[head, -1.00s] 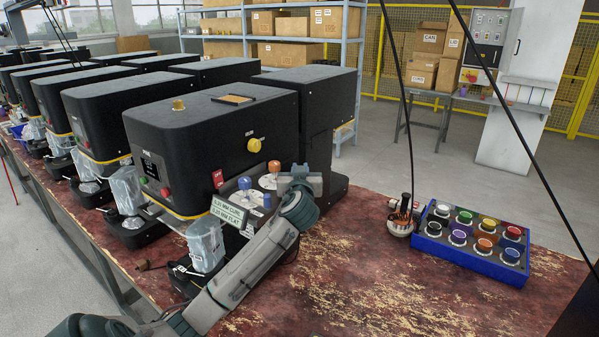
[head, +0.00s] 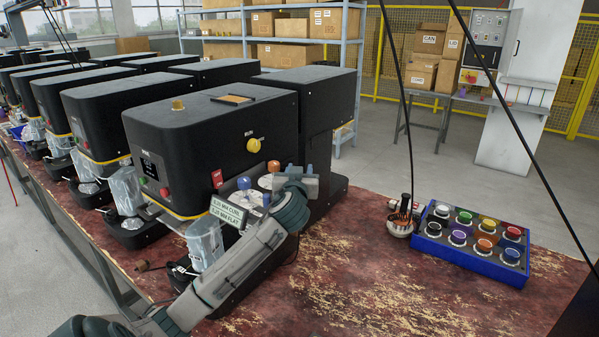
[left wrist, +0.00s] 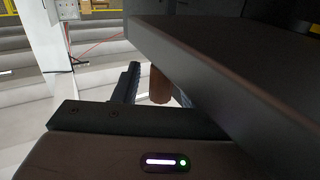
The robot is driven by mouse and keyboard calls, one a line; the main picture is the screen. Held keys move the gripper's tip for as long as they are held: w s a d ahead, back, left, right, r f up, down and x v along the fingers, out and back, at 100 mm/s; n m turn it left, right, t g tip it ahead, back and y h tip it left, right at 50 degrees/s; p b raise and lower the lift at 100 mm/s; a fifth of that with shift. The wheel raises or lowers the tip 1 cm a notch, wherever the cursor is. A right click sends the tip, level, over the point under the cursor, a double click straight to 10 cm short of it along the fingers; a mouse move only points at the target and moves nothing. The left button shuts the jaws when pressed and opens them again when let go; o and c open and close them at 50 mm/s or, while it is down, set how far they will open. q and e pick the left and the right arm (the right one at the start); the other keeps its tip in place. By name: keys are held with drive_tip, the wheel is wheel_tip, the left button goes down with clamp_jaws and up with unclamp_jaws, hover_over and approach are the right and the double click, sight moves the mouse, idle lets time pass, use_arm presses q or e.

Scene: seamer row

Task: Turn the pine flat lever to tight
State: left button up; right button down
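The nearest black seamer (head: 190,150) has a small control plate at its right foot. An orange knob (head: 273,166), a blue knob (head: 244,183) and pale discs stand there. I cannot tell which one is the pine flat lever. My left gripper (head: 303,180) is just right of the orange knob, its fingers mostly hidden in the head view. In the left wrist view, a dark finger (left wrist: 126,84) stands left of a brown upright peg (left wrist: 160,86), with a gap between them. A dark slab hides much of the right side. My right gripper is out of view.
A green-lettered label plate (head: 228,212) stands in front of the knobs, close to my left forearm. A blue box of coloured knobs (head: 470,258) and a small pot of tools (head: 401,220) sit on the worn red bench (head: 360,270). The bench between is clear.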

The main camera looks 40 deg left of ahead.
use_arm(q)
drive_tip(key=shift+r+b, duration=0.3)
drive_tip(key=shift+r, duration=0.05)
wheel_tip(320, 180, up, 2)
drive_tip(key=shift+r+b, duration=0.2)
drive_tip(key=shift+b, duration=0.55)
drive_tip(key=d+r+b+v, duration=0.1)
drive_tip(key=b+v, duration=0.3)
drive_tip(key=v, duration=1.2)
drive_tip(key=shift+w+r+b, duration=0.25)
drive_tip(key=shift+r+b, duration=0.05)
drive_tip(key=shift+r, duration=0.2)
drive_tip(key=shift+a, duration=0.1)
